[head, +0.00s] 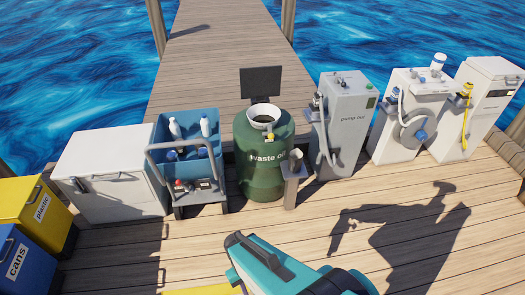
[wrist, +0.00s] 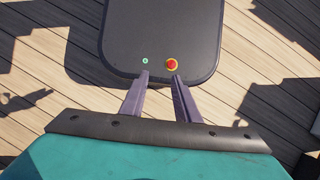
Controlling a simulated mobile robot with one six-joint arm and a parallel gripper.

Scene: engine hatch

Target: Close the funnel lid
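The funnel lid (head: 261,82) is a dark square plate standing upright at the back of the funnel, so it is open. The funnel (head: 264,113) is a white-rimmed opening on top of the green waste oil barrel (head: 262,178), with a small yellow part at its front. My gripper (wrist: 159,76) shows in the wrist view with its two dark fingers apart and nothing between them. In the head view my teal arm is low in the foreground, well in front of the barrel, and the fingers cannot be made out. The wrist view shows neither lid nor barrel.
A blue cart (head: 186,140) with bottles stands left of the barrel. A small grey post (head: 292,180) stands close at its front right. The pump-out cabinet (head: 345,125) is to the right. The deck (head: 300,225) in front is clear; water lies behind.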

